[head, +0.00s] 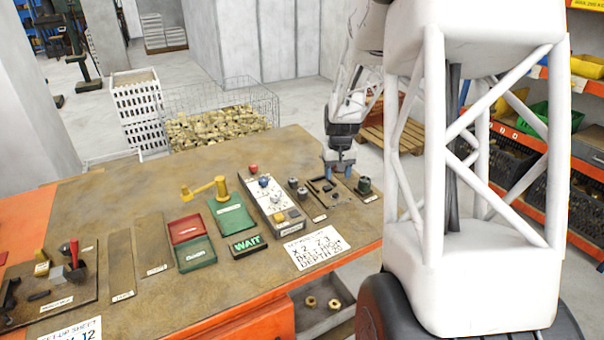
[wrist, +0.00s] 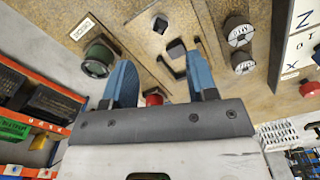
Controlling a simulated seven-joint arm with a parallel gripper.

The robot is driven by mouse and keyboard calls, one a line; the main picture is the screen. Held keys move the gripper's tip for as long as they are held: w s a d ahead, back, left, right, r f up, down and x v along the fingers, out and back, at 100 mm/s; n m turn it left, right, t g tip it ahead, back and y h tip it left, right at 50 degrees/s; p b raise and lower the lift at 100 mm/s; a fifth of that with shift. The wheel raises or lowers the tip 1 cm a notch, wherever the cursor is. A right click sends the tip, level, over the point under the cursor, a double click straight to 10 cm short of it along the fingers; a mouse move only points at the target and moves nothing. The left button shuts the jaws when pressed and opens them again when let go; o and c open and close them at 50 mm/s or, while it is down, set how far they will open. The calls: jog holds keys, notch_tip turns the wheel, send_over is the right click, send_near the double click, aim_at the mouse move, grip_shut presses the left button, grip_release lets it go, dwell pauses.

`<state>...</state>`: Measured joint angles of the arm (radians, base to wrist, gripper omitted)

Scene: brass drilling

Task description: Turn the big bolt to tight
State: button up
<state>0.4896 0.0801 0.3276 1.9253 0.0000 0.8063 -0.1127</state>
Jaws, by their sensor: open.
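My gripper (head: 338,168) is low over the right end of the workbench, pointing down. In the wrist view its two blue fingers (wrist: 162,58) are apart, with nothing held between them. A dark square block (wrist: 176,49) and a smaller dark head (wrist: 160,25) stand on a brown plate (wrist: 140,35); I cannot tell which one is the big bolt. A dark angular frame lies beside the square block. A red round part (wrist: 154,99) shows low between the fingers, partly hidden. Any tight mark is not readable.
A dark green cylinder (head: 364,185) stands right of my gripper. Two grey knobs (head: 297,189) stand to its left, beside a white control panel (head: 270,200). A green WAIT sign (head: 248,243) and a printed sheet (head: 316,245) lie nearer the front edge. Bare bench lies behind the panel.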

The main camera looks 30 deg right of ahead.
notch_tip(320, 180, down, 8)
jog(key=shift+f, duration=0.15)
jog(key=shift+n, duration=2)
jog(key=shift+r, duration=0.2)
notch_tip(320, 180, up, 8)
jog(key=shift+f, duration=0.1)
jog(key=s+a+r, duration=0.5)
jog(key=a+r, duration=0.1)
jog(key=a, duration=0.3)
jog(key=s+a+r+t, duration=0.1)
jog(key=s+a+r, duration=0.5)
jog(key=a, duration=0.3)
jog(key=shift+s+a+r, duration=0.15)
jog(key=shift+a+r, duration=0.2)
jog(key=shift+a, duration=0.05)
jog(key=shift+s+a, duration=0.1)
